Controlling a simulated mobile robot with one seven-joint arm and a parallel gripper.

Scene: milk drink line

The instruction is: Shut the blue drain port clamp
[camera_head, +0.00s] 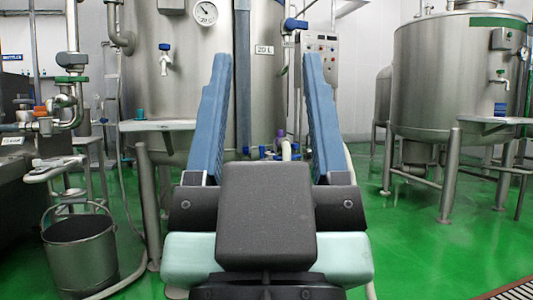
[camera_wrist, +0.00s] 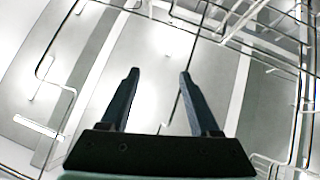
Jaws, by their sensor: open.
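My gripper (camera_head: 266,58) is open and empty, its two blue fingers pointing up and away in front of the large steel tank (camera_head: 184,90). It also shows in the wrist view (camera_wrist: 159,73), with nothing between the dark fingers. Small blue fittings (camera_head: 265,152) show low between the fingers, by a white pipe (camera_head: 286,150). They are small and partly covered by my gripper, so I cannot tell whether one is the drain port clamp or whether it is open. A tap with a blue handle (camera_head: 164,48) is on the tank's front, left of the fingers.
A second steel tank (camera_head: 445,80) stands on legs at the right. A bucket (camera_head: 80,252) and a steel bench with pipes (camera_head: 25,165) are at the left. A control box (camera_head: 320,58) is behind the right finger. Green floor (camera_head: 410,235) is open at the right.

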